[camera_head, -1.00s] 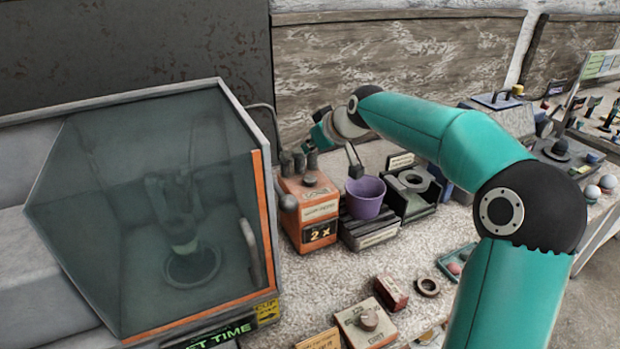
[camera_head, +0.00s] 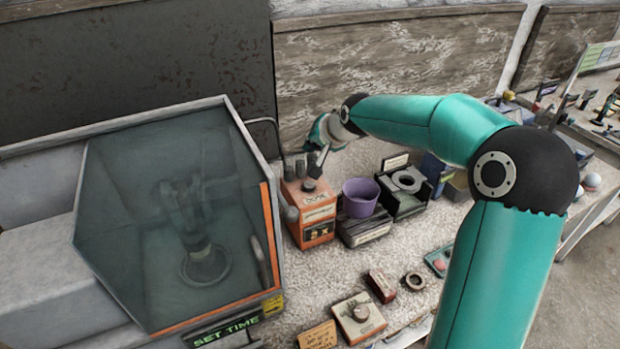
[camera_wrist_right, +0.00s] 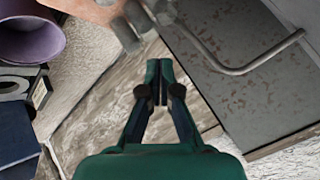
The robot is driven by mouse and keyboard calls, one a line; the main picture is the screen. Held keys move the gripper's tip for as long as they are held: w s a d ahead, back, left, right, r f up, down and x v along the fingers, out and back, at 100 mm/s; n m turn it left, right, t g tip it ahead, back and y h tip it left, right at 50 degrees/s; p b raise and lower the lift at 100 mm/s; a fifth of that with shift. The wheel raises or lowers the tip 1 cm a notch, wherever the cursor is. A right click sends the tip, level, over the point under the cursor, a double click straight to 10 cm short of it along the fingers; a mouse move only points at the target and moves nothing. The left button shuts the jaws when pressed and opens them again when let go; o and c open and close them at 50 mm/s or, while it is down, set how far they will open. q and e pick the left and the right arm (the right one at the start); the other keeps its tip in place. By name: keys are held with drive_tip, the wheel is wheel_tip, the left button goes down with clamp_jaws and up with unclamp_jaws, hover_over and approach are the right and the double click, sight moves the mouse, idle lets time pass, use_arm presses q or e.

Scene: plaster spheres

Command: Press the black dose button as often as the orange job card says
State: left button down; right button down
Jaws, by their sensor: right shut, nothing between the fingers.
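The orange dose machine (camera_head: 316,214) stands beside the glass cabinet, with a dark button (camera_head: 308,186) on its top and a display (camera_head: 319,233) on its front. My left gripper is not in view.
A purple cup (camera_head: 361,197) stands on a dark stand right of the machine. A glass cabinet (camera_head: 180,215) is close on the left. A box with a round knob (camera_head: 359,318), a red block (camera_head: 381,286) and a ring (camera_head: 414,281) lie in front.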

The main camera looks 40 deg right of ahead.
sight(311, 185)
drive_tip(key=shift+f, duration=0.2)
wheel_tip(311, 185, down, 8)
drive_tip(key=b, duration=0.6)
drive_tip(key=shift+r, duration=0.25)
drive_tip(key=shift+f+b, duration=0.45)
drive_tip(key=shift+f, duration=0.05)
idle(0.7)
drive_tip(key=shift+f+b, duration=0.35)
drive_tip(key=shift+b, duration=0.1)
drive_tip(key=shift+f+b, duration=0.55)
drive_tip(key=shift+f, duration=0.05)
idle(0.6)
drive_tip(key=shift+r, duration=0.15)
drive_tip(key=shift+r+p, duration=0.7)
drive_tip(key=shift+r, duration=0.15)
drive_tip(key=shift+r, duration=0.1)
